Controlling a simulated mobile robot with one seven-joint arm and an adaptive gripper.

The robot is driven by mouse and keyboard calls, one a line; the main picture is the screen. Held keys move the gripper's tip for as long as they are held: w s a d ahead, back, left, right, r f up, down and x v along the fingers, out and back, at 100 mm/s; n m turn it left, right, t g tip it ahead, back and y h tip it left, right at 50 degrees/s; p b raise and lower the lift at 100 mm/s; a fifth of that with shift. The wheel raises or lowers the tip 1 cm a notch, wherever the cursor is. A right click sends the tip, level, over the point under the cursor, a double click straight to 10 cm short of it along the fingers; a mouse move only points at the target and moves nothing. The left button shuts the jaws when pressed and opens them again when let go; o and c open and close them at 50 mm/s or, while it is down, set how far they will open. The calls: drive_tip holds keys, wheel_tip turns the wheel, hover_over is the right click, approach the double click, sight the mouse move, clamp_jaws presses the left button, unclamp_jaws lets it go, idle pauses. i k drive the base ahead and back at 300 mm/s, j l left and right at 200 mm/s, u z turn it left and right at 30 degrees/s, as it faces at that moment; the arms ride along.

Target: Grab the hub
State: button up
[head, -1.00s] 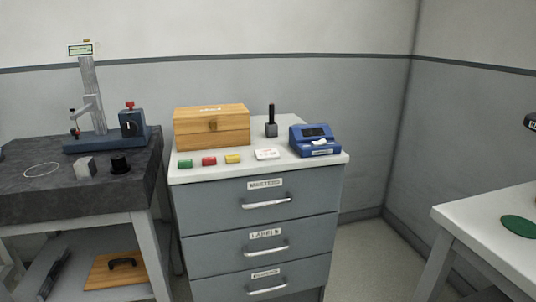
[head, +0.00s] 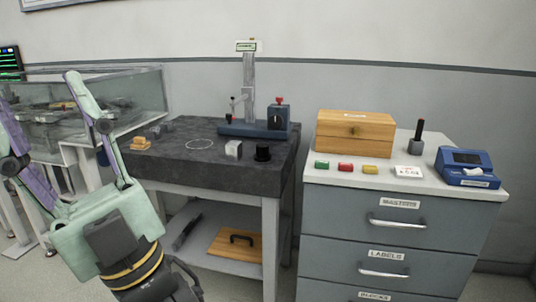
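My gripper (head: 38,98) is large in the lower left of the head view. Its two green and purple fingers point up and stand wide apart, with nothing held between them; the left finger runs partly off the picture. No part is labelled as the hub. A short black stepped round piece (head: 263,153), which may be the hub, stands upright near the right front of the dark stone table (head: 205,174). My gripper is well to its left and apart from it. A grey metal block (head: 233,149) stands just left of the black piece.
A measuring stand (head: 249,90) rises at the table's back. A white ring outline (head: 199,144) and several small parts lie on the tabletop. A glass tank (head: 125,100) is behind my gripper. A drawer cabinet (head: 395,245) at right carries a wooden box (head: 354,134) and a blue device (head: 466,166).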

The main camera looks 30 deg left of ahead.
sight(262, 155)
drive_tip(key=i+j+z, duration=0.15)
drive_tip(key=j, duration=0.15)
drive_tip(key=i+j+z, duration=0.15)
drive_tip(key=j, duration=0.2)
drive_tip(key=i+j+z, duration=0.1)
drive_tip(key=j, duration=0.2)
drive_tip(key=i+j+z, duration=0.15)
drive_tip(key=j, duration=0.2)
